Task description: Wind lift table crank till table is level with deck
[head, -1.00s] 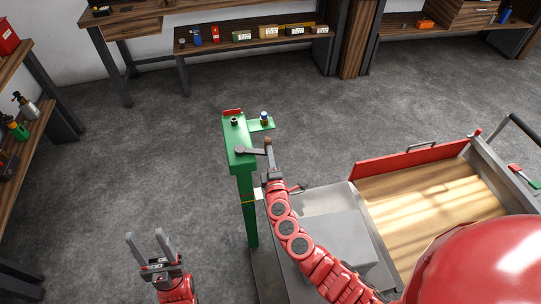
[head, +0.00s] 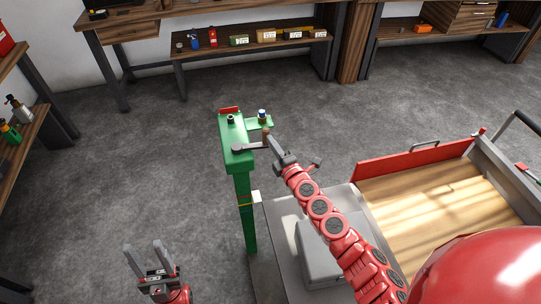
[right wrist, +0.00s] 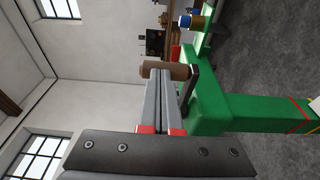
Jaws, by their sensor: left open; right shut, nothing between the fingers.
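The green crank post (head: 243,200) stands left of the lift table (head: 278,208), a grey platform. A dark crank arm (head: 250,149) on its head points right and ends in a brown handle (head: 267,137). My right gripper (head: 273,142) is shut and empty, its fingertips at the handle. In the right wrist view, the handle (right wrist: 177,71) lies across the tips of the closed fingers (right wrist: 161,90); whether they touch is unclear. The deck (head: 430,195) is the wooden bed on the right with a red side board. My left gripper (head: 144,252) is open and empty at lower left.
A grey box (head: 316,262) sits on the lift table, partly hidden by my right arm. A small green bracket with a blue-topped part (head: 262,116) juts from the post. Red and yellow marks and a white tab (head: 256,196) show on the post. Floor left of it is clear.

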